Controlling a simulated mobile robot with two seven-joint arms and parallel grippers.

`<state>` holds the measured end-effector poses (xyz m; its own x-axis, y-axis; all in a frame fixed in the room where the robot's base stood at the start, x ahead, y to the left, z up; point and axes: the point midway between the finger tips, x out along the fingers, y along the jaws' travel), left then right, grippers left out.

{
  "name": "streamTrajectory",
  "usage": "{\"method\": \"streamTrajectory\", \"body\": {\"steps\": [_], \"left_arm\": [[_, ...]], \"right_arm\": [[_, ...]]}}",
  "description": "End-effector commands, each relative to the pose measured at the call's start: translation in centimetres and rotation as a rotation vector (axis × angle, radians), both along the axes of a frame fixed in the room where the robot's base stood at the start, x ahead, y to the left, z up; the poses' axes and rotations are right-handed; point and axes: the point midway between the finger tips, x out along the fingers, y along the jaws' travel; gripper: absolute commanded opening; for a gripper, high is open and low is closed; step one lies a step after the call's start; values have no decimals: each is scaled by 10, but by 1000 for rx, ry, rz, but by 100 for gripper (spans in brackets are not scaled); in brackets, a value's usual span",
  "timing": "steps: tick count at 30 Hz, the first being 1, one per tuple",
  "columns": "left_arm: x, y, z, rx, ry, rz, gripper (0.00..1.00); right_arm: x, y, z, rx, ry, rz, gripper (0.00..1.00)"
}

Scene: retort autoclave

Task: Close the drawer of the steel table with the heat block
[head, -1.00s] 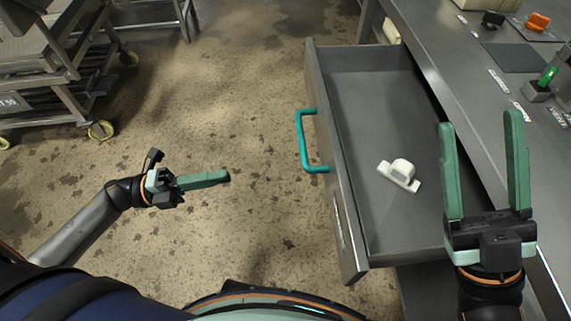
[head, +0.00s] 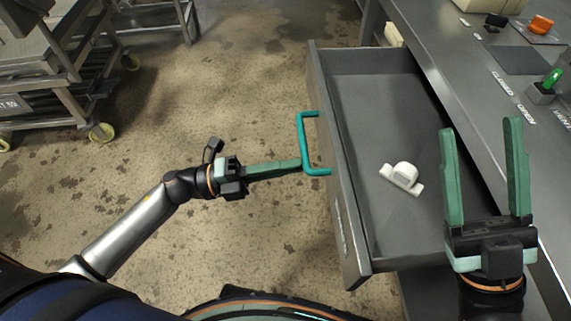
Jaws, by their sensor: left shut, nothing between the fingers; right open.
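The grey drawer (head: 348,240) of the steel table (head: 440,62) stands pulled out, with its teal handle (head: 302,142) on the front panel facing left. A white part (head: 402,177) lies inside on the drawer floor. My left gripper (head: 299,163) is shut and empty, its fingertips at the handle's left bar near its lower end; I cannot tell whether they touch. My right gripper (head: 482,127) is open and empty, fingers pointing up the picture, over the right side of the drawer and the table edge. I cannot pick out the heat block for certain.
The tabletop holds an orange item (head: 541,24), a black item (head: 496,20) and a green-handled switch (head: 549,82) beside printed labels. A wheeled metal rack (head: 40,95) stands at far left. The floor left of the drawer is clear.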

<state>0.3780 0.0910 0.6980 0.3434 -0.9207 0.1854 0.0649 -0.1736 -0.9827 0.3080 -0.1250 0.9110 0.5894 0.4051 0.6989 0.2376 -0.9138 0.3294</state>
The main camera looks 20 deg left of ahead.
Motion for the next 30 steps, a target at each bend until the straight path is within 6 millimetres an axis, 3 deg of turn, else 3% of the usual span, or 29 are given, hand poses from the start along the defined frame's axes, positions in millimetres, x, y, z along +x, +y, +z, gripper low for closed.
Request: {"method": "streamTrajectory", "body": {"steps": [8, 14, 20, 30], "left_arm": [[0, -1, 0, -1, 0, 0, 0], [6, -14, 1, -5, 1, 3, 0], [20, -51, 3, -7, -1, 2, 0], [52, -138, 2, -6, -1, 1, 0]], "right_arm": [[0, 0, 0, 0, 0, 1, 62], [0, 1, 3, -3, -2, 1, 62], [-1, 1, 9, -8, -6, -2, 62], [-1, 0, 12, -14, -13, -9, 62]]}}
